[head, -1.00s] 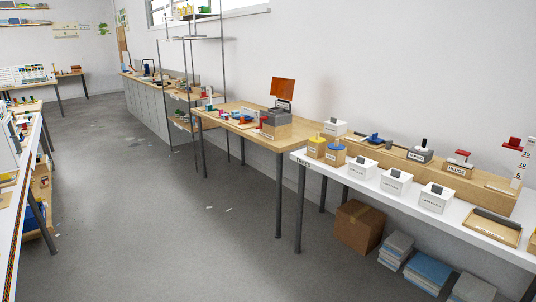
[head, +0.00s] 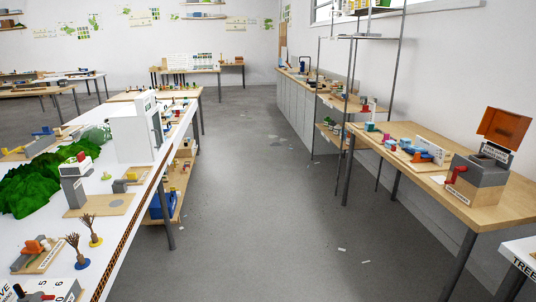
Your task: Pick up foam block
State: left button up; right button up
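Neither of my grippers shows in the head view. I cannot make out a thing that is clearly a foam block. Several small coloured pieces (head: 415,149) lie on the wooden table at the right, too small to tell apart. A grey box with a red handle and a raised orange lid (head: 503,129) stands on that table's near end. On the white table at the left, a small block piece (head: 130,178) sits on a tan board.
A white table (head: 137,204) with green hills (head: 40,185) runs along the left. A wooden table (head: 480,203) stands at the right, with a tall metal rack (head: 396,60) behind it. The grey floor aisle (head: 265,215) between them is clear except for small scraps.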

aim_at(404, 142)
jog(key=i+z, duration=0.2)
jog(key=i, duration=0.35)
jog(key=i+j+z, duration=0.15)
jog(key=i, duration=0.4)
jog(key=i+j+z, duration=0.2)
jog(key=i, duration=0.35)
jog(key=i+j+z, duration=0.1)
jog(key=i+z, duration=0.35)
jog(key=i+j+z, duration=0.4)
jog(key=i, duration=0.2)
jog(key=l, duration=0.05)
